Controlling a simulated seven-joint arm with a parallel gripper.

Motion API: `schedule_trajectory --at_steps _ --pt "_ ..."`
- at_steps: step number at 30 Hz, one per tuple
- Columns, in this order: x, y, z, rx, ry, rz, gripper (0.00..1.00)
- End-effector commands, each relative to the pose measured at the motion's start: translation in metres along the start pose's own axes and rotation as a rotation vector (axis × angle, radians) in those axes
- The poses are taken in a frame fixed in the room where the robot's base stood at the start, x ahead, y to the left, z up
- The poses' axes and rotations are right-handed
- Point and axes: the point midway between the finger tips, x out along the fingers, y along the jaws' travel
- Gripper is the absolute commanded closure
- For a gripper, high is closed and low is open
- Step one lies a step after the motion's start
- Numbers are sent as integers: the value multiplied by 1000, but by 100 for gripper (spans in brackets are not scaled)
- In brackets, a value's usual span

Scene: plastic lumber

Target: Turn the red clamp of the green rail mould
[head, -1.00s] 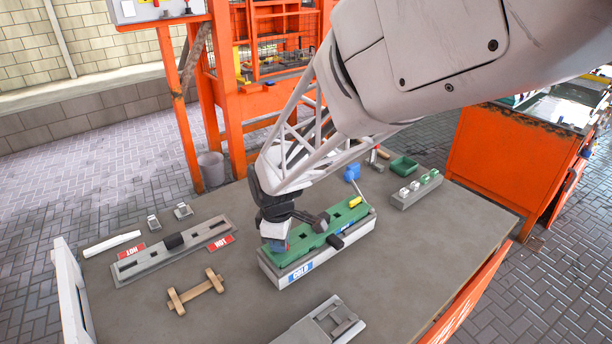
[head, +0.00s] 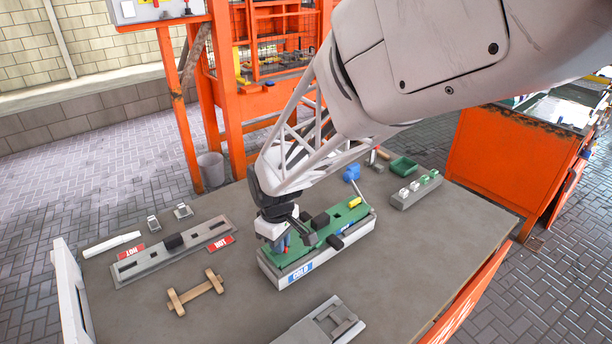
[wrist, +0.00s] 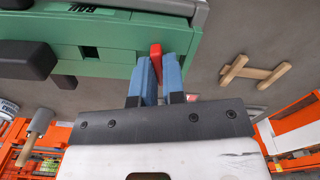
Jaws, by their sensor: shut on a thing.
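The green rail mould (head: 345,219) lies on a grey base with a blue-and-white label (head: 300,272) at its near end, in the middle of the table. In the wrist view the mould (wrist: 120,38) fills the upper left. The red clamp (wrist: 156,52) is a small red bar at the mould's end edge. My gripper (wrist: 157,70) has blue fingers, one on each side of the clamp, and is shut on it.
Black blocks stand on the mould's top and side, close to my gripper. A grey rail mould (head: 205,236) with red labels lies to the left. A wooden piece (head: 196,293) lies in front of it. A grey fixture (head: 322,325) sits at the table's front. Bare table lies between them.

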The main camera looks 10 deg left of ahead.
Motion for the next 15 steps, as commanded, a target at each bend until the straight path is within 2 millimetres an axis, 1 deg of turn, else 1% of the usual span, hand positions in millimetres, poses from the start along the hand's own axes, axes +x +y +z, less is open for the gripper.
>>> schedule_trajectory --at_steps 7,15 --pt "0 0 0 54 1 0 100" --pt "0 0 0 249 1 0 100"
